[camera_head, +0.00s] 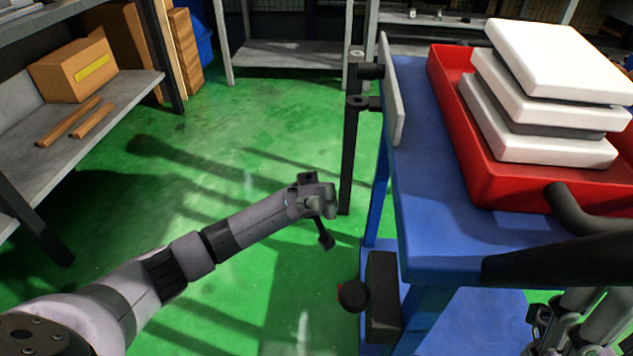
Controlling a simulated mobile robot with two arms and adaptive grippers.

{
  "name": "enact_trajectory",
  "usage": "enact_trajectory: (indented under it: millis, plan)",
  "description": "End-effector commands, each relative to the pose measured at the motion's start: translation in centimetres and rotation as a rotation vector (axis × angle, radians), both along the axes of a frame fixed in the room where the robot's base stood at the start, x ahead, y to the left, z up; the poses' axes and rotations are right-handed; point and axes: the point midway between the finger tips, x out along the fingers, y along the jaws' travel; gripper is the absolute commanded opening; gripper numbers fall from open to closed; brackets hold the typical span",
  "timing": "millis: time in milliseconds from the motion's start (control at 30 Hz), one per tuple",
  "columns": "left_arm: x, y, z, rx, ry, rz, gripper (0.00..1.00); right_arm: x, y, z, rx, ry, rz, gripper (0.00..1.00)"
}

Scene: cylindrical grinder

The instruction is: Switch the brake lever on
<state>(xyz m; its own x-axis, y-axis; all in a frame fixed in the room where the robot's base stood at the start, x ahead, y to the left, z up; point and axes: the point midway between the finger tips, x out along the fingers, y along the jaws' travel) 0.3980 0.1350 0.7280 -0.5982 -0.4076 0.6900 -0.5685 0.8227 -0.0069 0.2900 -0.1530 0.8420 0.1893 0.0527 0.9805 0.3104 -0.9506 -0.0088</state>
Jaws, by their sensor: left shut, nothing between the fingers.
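A blue cart (440,235) stands at the right. A dark box-shaped part (383,300) is low on its left side. A round black knob (354,296) sticks out beside it, with a small red spot at its left; it may be the brake lever, but I cannot tell its setting. My left gripper (325,240) is shut and empty, its fingers pointing down. In the picture it is above and left of the knob, apart from it. Part of my right arm shows at the lower right behind the cart's dark handle (560,262); its gripper (540,322) is partly hidden.
A red tray (455,125) with stacked white slabs (550,60) sits on the cart. A dark upright post (350,150) stands at the cart's left. A shelf (130,92) with a cardboard box is at the left. The green floor between is clear.

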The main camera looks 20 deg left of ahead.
Motion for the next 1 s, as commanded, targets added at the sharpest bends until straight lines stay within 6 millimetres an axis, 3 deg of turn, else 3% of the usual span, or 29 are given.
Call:
enact_trajectory:
  millis: [300,1000]
  plan:
    - [3.2,1.8,-1.2,-0.001,0.000,-0.001,0.00,0.1,0.0,-0.6,-0.002,0.017,-0.001,0.50]
    - [3.6,2.1,-1.3,-0.001,0.000,-0.001,0.00,0.0,0.0,-0.1,0.003,0.001,-0.001,0.50]
